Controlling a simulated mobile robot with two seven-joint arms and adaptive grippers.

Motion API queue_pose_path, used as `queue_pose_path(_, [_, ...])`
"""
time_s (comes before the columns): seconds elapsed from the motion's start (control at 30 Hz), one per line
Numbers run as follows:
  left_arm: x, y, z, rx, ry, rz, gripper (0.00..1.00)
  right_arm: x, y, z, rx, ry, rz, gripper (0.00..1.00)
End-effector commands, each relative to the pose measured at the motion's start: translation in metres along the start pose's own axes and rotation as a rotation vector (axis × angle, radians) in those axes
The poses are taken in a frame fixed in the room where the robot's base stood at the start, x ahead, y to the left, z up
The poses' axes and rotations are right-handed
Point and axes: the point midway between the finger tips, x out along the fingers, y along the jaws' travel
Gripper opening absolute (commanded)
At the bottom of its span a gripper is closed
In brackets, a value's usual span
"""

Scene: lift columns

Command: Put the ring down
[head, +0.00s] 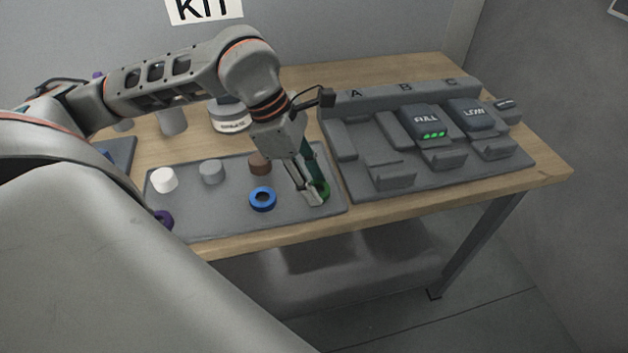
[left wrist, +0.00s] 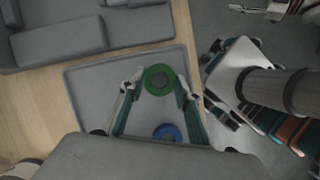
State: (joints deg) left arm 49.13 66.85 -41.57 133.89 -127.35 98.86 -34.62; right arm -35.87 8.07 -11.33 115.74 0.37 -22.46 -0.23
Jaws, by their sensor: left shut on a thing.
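A green ring (head: 323,190) is at the right end of the grey tray (head: 225,222). My left gripper (head: 312,197) points down and is shut on this ring. In the left wrist view, the ring (left wrist: 159,80) sits between the two fingertips (left wrist: 157,88), with a dark grey centre. I cannot tell whether the ring touches the tray or is slightly above it. A blue ring (head: 262,199) lies on the tray to the left, apart from the gripper. A purple ring (head: 163,219) is at the tray's left edge, partly hidden by my arm.
A white peg (head: 164,180), a grey peg (head: 212,172) and a brown peg (head: 260,163) stand along the tray's back. A grey lettered dock (head: 358,188) with dark blocks stands close on the right. A white-banded jar (head: 230,118) is behind. The tray's front is clear.

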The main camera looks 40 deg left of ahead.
Motion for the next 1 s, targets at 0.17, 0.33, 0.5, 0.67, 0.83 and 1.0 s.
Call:
queue_pose_path(0.17, [0.000,0.001,0.000,0.001,-0.001,0.003,0.07,-0.002,-0.001,-0.001,0.000,0.000,-0.001,0.40])
queue_pose_path(0.33, [0.003,0.000,-0.001,0.000,0.000,0.001,0.07,-0.002,-0.002,0.004,0.001,-0.005,-0.003,0.40])
queue_pose_path(0.5, [0.003,0.000,-0.001,0.000,-0.001,0.001,0.50,-0.002,-0.002,0.003,0.000,-0.005,-0.002,0.40])
queue_pose_path(0.67, [0.003,0.000,-0.001,0.000,-0.001,0.001,0.50,-0.002,-0.002,0.003,-0.001,-0.004,-0.002,0.40])
queue_pose_path(0.83, [-0.001,0.000,0.001,0.001,-0.002,0.002,0.50,-0.001,0.000,-0.002,-0.001,0.002,0.000,0.40])
queue_pose_path(1.0, [-0.021,0.001,0.000,-0.001,-0.001,0.005,0.50,0.000,0.001,-0.005,0.000,0.005,0.001,0.40])
